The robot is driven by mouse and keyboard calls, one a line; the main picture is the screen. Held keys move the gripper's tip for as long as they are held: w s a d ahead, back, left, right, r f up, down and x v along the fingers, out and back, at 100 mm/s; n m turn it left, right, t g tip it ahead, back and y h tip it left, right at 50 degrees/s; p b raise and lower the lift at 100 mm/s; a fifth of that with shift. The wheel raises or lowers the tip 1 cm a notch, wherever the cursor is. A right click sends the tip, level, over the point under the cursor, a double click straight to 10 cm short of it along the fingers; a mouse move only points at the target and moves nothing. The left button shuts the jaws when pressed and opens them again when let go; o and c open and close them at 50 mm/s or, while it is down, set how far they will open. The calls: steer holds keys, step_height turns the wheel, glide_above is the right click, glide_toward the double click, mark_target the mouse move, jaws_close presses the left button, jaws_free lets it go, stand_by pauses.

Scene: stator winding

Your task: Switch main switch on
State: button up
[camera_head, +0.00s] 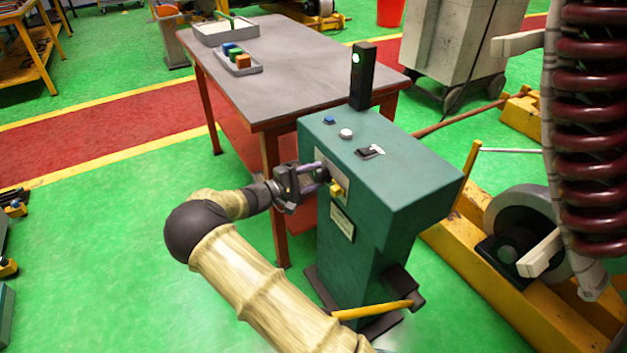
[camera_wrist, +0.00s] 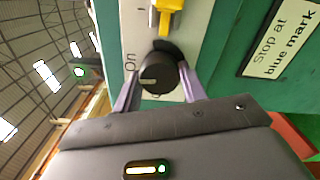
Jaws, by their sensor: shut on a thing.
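The main switch is a dark round knob (camera_wrist: 160,72) on a light plate on the side of a green cabinet (camera_head: 410,190). My gripper (camera_head: 322,172) reaches the plate from the left and is shut on the knob. In the wrist view its two pale fingers (camera_wrist: 158,82) lie on either side of the knob. A pale mark shows on the knob's face, towards its left side, near the printed word "On" on the plate. A yellow part (camera_wrist: 167,18) sits beside the knob; it also shows in the head view (camera_head: 336,189). The fingertips are partly hidden in the head view.
A grey table (camera_head: 290,75) stands behind. A yellow-handled pedal (camera_head: 375,309) is at the base.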

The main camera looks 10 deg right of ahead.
steer(key=shift+m, duration=0.6)
steer(key=o, duration=1)
steer(key=shift+c, duration=0.2)
steer(key=v, duration=1.7)
steer(key=shift+a+p, duration=0.25)
steer(key=shift+p, duration=0.05)
